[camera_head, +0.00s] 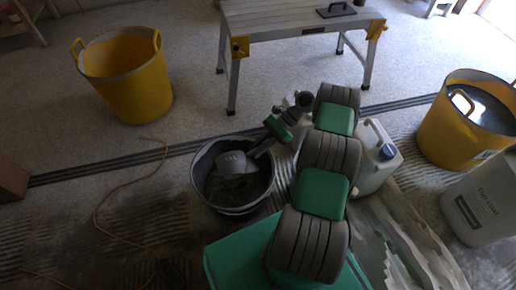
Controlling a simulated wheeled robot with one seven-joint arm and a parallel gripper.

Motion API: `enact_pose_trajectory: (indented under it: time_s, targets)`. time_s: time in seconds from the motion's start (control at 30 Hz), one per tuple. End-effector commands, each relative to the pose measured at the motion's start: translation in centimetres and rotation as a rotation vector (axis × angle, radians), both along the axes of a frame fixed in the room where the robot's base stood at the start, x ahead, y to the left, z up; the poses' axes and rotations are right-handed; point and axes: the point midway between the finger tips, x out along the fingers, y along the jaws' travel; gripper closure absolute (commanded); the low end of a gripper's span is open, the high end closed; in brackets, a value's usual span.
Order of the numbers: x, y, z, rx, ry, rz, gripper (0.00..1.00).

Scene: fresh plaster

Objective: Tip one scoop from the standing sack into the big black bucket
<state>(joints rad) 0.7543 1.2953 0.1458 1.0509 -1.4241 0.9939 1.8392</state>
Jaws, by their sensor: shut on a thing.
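The big black bucket (204,160) stands on the floor near the middle, with grey material inside. A grey scoop (236,163) is over and partly within its opening, its head near the middle of the mouth. I cannot tell whether the scoop holds powder. My gripper (262,147) is shut on the scoop's handle at the bucket's right rim. My arm comes from the bottom and hides part of the floor to the right.
Yellow tubs stand at the upper left (130,85) and at the right (445,125), the right one holding liquid. A white jerrycan (378,165) is close right of my arm. A work table (290,22) stands behind. An orange cord (115,195) lies left of the bucket.

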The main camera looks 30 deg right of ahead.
Motion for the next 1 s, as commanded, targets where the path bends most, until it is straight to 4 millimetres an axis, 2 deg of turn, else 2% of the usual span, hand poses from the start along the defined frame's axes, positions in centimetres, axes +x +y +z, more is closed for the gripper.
enact_pose_trajectory:
  time_s: [0.23,0.47,0.77,1.0]
  targets:
    - [0.0,0.0,0.7,-0.002,-0.024,-0.003,1.00]
    - [-0.1,0.0,1.9,-0.046,-0.222,-0.003,1.00]
    - [-0.2,0.0,3.0,-0.141,-0.695,-0.010,1.00]
    - [-0.2,0.0,3.6,-0.237,-1.174,-0.012,1.00]
